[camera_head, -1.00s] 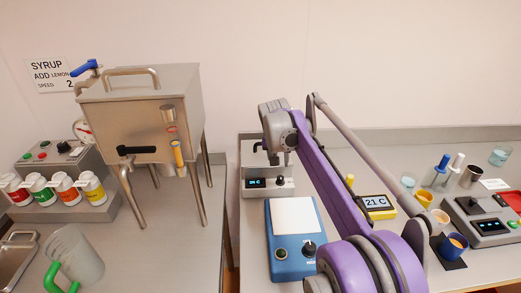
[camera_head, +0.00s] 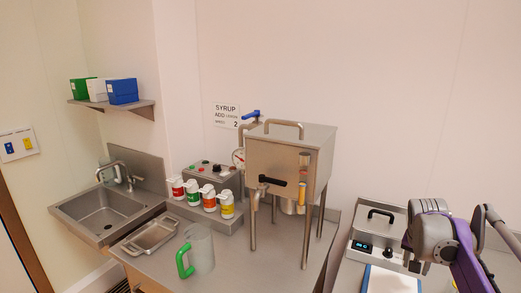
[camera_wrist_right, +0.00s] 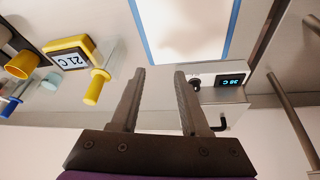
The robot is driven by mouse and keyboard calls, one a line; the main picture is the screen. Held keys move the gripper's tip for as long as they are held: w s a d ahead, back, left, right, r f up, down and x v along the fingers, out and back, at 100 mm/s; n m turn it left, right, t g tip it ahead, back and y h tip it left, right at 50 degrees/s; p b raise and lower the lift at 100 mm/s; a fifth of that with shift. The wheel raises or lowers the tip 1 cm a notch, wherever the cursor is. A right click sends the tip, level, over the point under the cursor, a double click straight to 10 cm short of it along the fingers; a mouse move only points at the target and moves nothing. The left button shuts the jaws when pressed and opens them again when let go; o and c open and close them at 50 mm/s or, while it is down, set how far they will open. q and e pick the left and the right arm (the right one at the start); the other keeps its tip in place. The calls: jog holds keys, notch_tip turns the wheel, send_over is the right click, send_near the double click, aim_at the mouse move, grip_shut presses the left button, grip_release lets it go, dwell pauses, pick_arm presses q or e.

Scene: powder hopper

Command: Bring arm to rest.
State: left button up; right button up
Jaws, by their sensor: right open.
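My right arm, purple and grey, stands at the right edge of the head view; I cannot make out its fingers there. In the right wrist view my right gripper (camera_wrist_right: 160,75) shows two dark fingers standing apart with nothing between them. They point toward the blue-edged device with a white top plate (camera_wrist_right: 185,25). That device shows in the head view (camera_head: 390,281) at the lower right. My left gripper is in neither view.
A steel hopper on legs (camera_head: 290,160) stands mid-counter. Several capped bottles (camera_head: 209,198), a green-handled jug (camera_head: 201,250), a steel tray (camera_head: 150,237) and a sink (camera_head: 105,212) are left. A bath with a display (camera_head: 372,240) stands near my arm. A yellow thermometer (camera_wrist_right: 70,57) shows in the wrist view.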

jog(key=s+a+f+n+t+y, duration=0.1)
jog(key=s+a+f+n, duration=0.1)
jog(key=s+a, duration=0.5)
jog(key=s+a+f+n+t+y, duration=0.1)
jog(key=s+a+f+n, duration=0.15)
jog(key=s+a, duration=0.5)
jog(key=s+a+f+n+y, duration=0.1)
jog(key=s+a+f+n, duration=0.3)
jog(key=s+a+f, duration=0.6)
jog(key=s, duration=0.2)
jog(key=shift+s+a+f+t, duration=0.2)
jog(key=shift+s+t, duration=0.1)
jog(key=shift+s, duration=0.1)
